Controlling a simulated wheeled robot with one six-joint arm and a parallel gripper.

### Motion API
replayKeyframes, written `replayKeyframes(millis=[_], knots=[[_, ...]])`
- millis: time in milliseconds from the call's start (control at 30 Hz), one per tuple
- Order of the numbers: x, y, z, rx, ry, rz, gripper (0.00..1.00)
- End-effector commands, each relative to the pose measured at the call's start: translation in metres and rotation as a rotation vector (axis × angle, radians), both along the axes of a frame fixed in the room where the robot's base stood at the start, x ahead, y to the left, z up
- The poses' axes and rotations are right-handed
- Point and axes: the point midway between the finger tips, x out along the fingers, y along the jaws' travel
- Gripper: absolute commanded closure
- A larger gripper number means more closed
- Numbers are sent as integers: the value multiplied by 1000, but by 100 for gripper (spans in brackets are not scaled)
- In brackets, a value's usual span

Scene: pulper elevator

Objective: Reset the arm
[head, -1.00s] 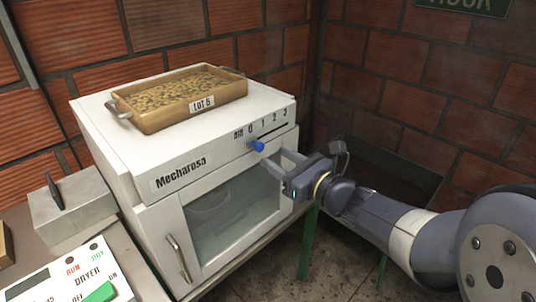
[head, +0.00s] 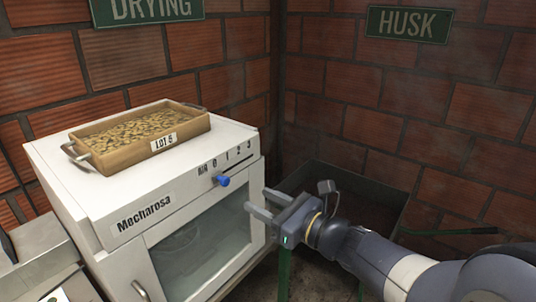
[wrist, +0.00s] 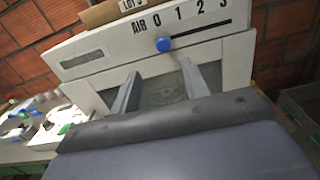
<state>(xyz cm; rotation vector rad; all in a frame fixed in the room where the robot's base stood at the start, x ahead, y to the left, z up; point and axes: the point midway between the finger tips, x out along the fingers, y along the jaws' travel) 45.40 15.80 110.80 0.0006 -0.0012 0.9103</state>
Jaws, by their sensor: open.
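My gripper (head: 262,213) is open and empty in front of the right part of the white Mecharosa machine (head: 70,190). Its two fingers point toward the machine's front. In the wrist view my gripper (wrist: 160,88) shows both fingers spread apart with nothing between them. The blue knob (head: 222,181) sits on the slot under the AIR 0 1 2 3 scale, a little above and left of the fingers. In the wrist view the blue knob (wrist: 163,45) is beyond the fingertips, near the left end of the slot, below the 0.
A wooden LOT tray (head: 125,156) full of beans lies on the machine top. A dark bin (head: 385,197) stands in the corner under the HUSK sign (head: 408,24). A grey box (head: 42,250) is at the left. A brick wall (head: 350,110) closes the back.

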Motion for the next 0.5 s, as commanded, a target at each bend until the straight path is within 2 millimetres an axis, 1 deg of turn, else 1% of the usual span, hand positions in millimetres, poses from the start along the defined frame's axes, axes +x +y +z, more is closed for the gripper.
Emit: replayKeyframes(millis=[167,500], knots=[[15,21,0,0,1,5,56],[53,69,1,-1,2,2,56]])
